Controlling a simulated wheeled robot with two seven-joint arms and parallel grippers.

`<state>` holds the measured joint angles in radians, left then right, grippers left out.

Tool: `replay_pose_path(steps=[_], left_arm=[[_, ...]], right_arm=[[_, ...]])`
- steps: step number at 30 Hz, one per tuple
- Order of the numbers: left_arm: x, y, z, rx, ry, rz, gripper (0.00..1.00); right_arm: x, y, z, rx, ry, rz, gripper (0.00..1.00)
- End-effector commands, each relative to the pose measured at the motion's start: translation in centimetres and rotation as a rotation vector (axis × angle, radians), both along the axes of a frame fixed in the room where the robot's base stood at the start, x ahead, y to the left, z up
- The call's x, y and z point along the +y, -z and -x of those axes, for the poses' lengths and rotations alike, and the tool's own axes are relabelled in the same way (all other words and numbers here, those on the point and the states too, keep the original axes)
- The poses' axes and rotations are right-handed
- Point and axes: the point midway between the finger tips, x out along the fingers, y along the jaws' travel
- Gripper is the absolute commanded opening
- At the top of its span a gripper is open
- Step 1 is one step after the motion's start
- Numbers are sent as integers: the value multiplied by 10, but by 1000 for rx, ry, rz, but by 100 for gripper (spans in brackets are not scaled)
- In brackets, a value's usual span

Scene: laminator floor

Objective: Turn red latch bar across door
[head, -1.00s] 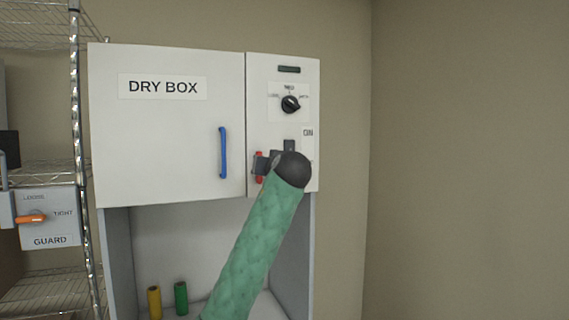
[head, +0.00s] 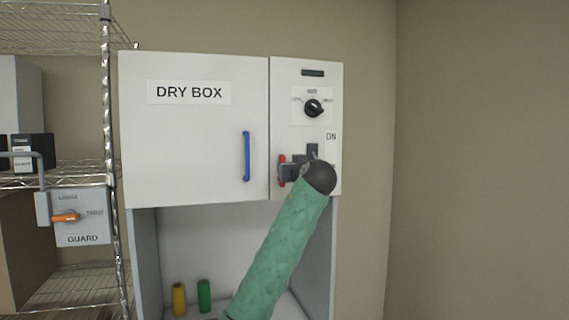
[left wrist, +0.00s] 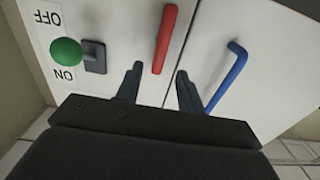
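The red latch bar (head: 281,170) is on the narrow control panel, just right of the door seam, and runs upright along it. The gripper hides part of it in the head view. In the left wrist view the red bar (left wrist: 165,38) shows clearly, with its near end between the fingertips. My left gripper (head: 289,172) is at the bar; its two fingers (left wrist: 158,78) are apart, one on each side of the bar's end, not visibly closed on it. The dry box door (head: 190,140) is shut and carries a blue handle (head: 246,156). My right gripper is out of view.
A black dial (head: 314,108) is above the latch on the panel. A green knob (left wrist: 66,51) with ON/OFF labels and a grey plate (left wrist: 95,57) are beside the latch. Yellow (head: 179,299) and green (head: 204,296) cylinders stand in the open bay below. A wire rack (head: 107,150) stands at left.

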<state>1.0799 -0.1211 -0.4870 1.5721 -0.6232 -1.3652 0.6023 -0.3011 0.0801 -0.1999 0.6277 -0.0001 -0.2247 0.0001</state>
Motion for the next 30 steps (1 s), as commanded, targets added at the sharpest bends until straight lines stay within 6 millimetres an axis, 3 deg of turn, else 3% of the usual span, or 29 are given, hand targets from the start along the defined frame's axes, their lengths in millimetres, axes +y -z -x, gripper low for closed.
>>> replay_pose_path(steps=[3, 12, 24, 26, 30], left_arm=[[5, -5, -17, 3, -1, -2, 38], [15, -2, -46, 3, 0, -1, 38], [17, 0, -51, 0, 1, 0, 38], [17, 0, -51, 0, 1, 0, 30], [17, 0, -51, 1, 1, 0, 3]], right_arm=[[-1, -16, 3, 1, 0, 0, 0], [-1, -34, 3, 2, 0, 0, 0], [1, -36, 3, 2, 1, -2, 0], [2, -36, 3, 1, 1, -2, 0], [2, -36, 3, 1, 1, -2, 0]])
